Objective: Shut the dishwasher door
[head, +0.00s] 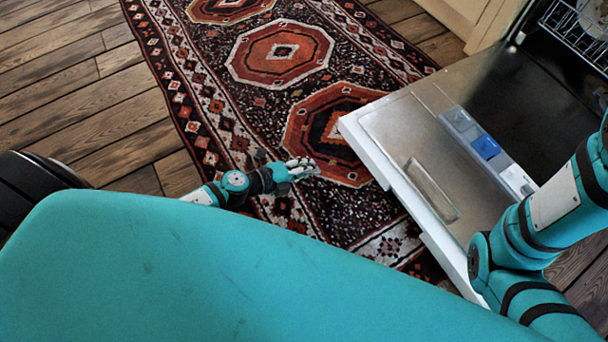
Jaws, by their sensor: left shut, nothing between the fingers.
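The dishwasher door (400,128) is folded down and lies open, its metal inner face up, at the right of the head view. A detergent dispenser (485,147) with a blue part is set in it. The dishwasher's rack (578,30) shows at the top right corner. My left gripper (312,168) is shut and empty, above the rug and left of the door's white edge, apart from it in the picture. My right arm reaches across the near right part of the door. My right gripper is out of view.
A patterned rug (280,52) covers the floor left of the door. Bare wooden floor (75,75) lies at the left. A cream cabinet front (478,18) stands beside the dishwasher at the top.

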